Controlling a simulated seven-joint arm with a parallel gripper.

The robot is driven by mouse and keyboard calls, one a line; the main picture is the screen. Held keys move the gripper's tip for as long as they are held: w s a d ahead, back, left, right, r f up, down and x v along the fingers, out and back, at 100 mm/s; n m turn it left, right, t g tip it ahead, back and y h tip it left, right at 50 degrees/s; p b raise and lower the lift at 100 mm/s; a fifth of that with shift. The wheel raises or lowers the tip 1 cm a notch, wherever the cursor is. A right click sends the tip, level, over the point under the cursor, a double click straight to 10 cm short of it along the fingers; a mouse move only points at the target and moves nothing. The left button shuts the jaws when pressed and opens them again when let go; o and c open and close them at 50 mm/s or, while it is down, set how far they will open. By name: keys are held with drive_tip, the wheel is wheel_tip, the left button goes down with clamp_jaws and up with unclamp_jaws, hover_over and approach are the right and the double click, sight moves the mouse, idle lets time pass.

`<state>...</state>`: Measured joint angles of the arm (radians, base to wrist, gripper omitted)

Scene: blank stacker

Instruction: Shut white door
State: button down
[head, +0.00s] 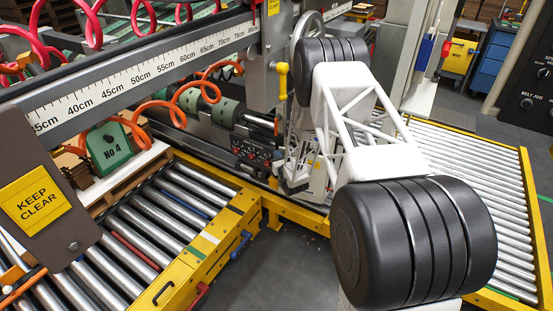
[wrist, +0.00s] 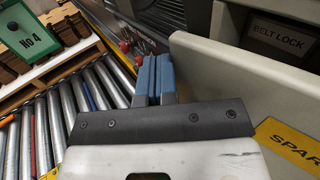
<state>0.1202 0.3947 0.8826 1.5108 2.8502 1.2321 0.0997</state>
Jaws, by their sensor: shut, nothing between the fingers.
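A pale off-white door panel (wrist: 235,90) fills the right of the wrist view. It appears to stand open, angled out in front of a recess marked BELT LOCK (wrist: 282,36). My gripper (wrist: 153,72) has two blue fingers pressed together with nothing between them. The fingers are just left of the door's near upright edge, with what looks like a small gap; I cannot tell whether they touch it. In the head view my arm covers the gripper, and I cannot make out the door there.
Roller conveyors with yellow frames lie at left (head: 150,235) and right (head: 480,175) in the head view. A dark panel with red knobs (head: 265,152) sits behind my arm. A green No 4 box (wrist: 27,33) stands left. A yellow label (wrist: 290,145) is at lower right.

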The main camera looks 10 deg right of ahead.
drive_tip(key=shift+w+d, duration=0.6)
drive_tip(key=shift+w, duration=0.35)
drive_tip(key=shift+w+d, duration=0.6)
drive_tip(key=shift+w, duration=0.35)
drive_tip(key=shift+s, duration=0.1)
drive_tip(key=s+d, duration=0.1)
drive_tip(key=s, duration=0.6)
drive_tip(key=shift+s, duration=0.3)
drive_tip(key=shift+d, duration=0.1)
